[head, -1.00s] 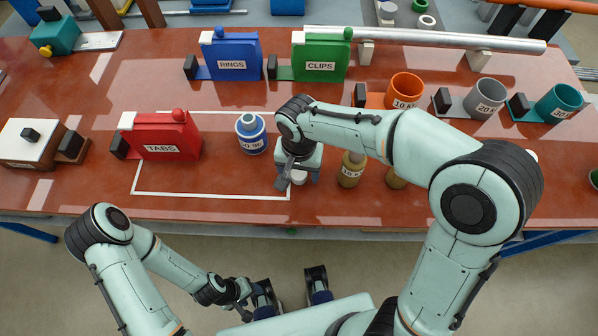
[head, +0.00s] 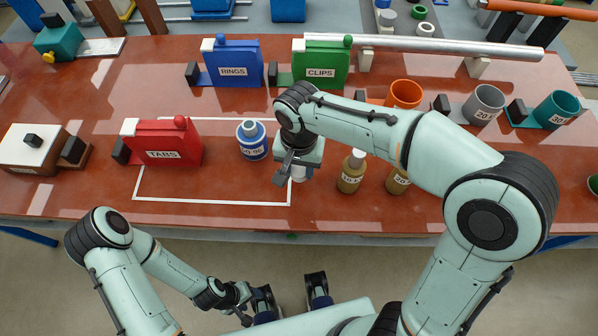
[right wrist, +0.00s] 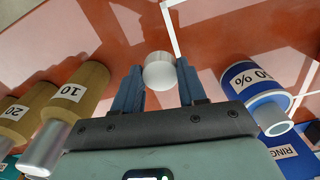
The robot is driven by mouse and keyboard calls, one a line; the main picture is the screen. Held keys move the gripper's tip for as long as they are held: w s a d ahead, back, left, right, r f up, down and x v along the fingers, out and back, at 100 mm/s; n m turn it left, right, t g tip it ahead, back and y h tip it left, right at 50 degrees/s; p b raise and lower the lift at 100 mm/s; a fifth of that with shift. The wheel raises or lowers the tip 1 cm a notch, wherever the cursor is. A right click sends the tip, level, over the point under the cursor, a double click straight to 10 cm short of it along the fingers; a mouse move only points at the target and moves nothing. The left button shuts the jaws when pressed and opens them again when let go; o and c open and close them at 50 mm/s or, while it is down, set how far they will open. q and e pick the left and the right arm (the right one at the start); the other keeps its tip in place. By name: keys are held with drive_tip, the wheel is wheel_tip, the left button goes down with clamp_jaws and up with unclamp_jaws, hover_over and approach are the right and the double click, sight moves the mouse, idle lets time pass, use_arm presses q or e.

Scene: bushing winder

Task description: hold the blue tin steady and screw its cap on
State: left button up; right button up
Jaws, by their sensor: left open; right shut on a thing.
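The blue tin (head: 252,140) stands upright on the table with its white label facing front and its narrower neck on top. It also shows in the right wrist view (right wrist: 247,82), with a white, open-looking neck. My right gripper (head: 299,168) is to the right of the tin and apart from it. It is shut on the pale round cap (right wrist: 160,70), which sits between its two blue fingers. In the head view the cap shows partly below the fingers. My left gripper (head: 244,308) is open and empty, low in front of the table, away from the tin.
Two tan bottles (head: 350,177) stand close to the right of my right gripper. A red TABS box (head: 165,145) stands left of the tin. RINGS (head: 233,62) and CLIPS (head: 321,66) boxes stand behind. The white-outlined area (head: 205,180) before the tin is clear.

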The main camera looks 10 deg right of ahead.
sight(299, 171)
use_arm(q)
drive_tip(key=r+p, duration=0.1)
drive_tip(key=w+r+p, duration=0.1)
drive_tip(key=r, duration=0.1)
drive_tip(key=shift+w, duration=0.1)
use_arm(e)
wheel_tip(299, 171, up, 15)
drive_tip(key=shift+r, duration=0.1)
